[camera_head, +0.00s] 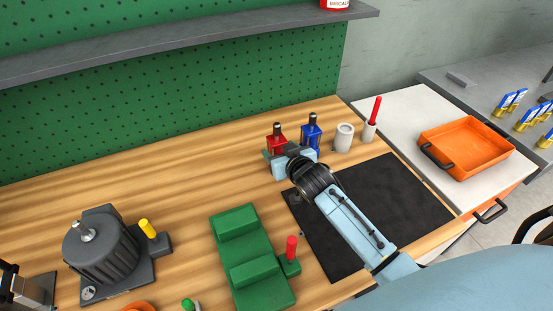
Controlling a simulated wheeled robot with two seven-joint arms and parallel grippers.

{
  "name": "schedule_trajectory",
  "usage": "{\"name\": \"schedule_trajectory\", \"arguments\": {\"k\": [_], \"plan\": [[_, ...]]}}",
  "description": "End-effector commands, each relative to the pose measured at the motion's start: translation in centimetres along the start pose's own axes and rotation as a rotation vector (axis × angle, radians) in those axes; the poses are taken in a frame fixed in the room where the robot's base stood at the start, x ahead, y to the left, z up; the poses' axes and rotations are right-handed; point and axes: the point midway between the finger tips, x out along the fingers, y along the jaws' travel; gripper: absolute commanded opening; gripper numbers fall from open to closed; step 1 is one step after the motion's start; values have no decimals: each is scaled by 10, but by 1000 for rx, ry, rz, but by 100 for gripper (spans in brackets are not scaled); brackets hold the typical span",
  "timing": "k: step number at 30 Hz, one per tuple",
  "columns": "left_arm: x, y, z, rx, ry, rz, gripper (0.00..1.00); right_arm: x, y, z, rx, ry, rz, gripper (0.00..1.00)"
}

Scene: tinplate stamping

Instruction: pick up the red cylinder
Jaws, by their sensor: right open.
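A red bottle-like object (277,139) with a dark cap stands at the back of the wooden bench, left of a similar blue one (312,134). My right gripper (282,153) is open just in front of the red one and partly hides its lower part; I cannot tell whether they touch. My left gripper is not in view.
A black mat (400,200) lies under my right forearm. A white cup (344,138) stands behind it. A dark grey motor-like machine (100,245) with a yellow knob (147,228) is at left. An orange tray (466,148) sits on the white surface at right.

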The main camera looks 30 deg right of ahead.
Motion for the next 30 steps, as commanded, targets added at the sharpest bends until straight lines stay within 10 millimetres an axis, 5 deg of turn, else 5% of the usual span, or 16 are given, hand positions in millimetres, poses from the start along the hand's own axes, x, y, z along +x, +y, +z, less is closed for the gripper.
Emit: {"name": "schedule_trajectory", "arguments": {"k": [9,16,26,30], "plan": [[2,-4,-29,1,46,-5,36,25,4,-1,-3,-1,1,64],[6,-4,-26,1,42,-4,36,52,5,-1,-2,0,0,64],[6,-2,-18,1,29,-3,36,57,5,-1,-1,-1,0,64],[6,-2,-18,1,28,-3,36,57,5,-1,-1,-1,0,47]]}}
